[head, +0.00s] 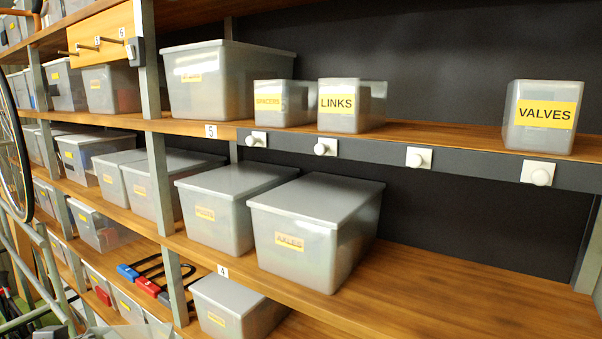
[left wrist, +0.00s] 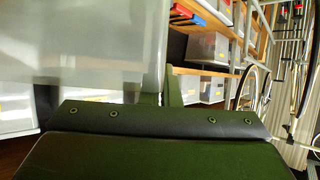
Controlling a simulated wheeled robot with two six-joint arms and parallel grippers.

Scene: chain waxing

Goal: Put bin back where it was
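In the head view three small open-topped grey bins stand on the top shelf: the SPACERS bin (head: 283,103), the LINKS bin (head: 350,106) and the VALVES bin (head: 543,117). A bin-wide bare stretch of shelf (head: 440,133) lies between LINKS and VALVES. In the left wrist view a large pale translucent bin (left wrist: 80,40) fills the upper left, very close; its label is not visible. A green body with a dark bolted strip (left wrist: 160,118), seemingly my left gripper's, fills the bottom. Its fingertips cannot be made out, nor whether it holds the bin. My right gripper is not in view.
Four white knobs line the top shelf's dark front edge, one (head: 418,157) below the bare stretch. Lidded bins, including the AXLES bin (head: 315,230), fill the left of the middle shelf (head: 440,295); its right side is clear. A bicycle wheel (head: 12,160) hangs at far left.

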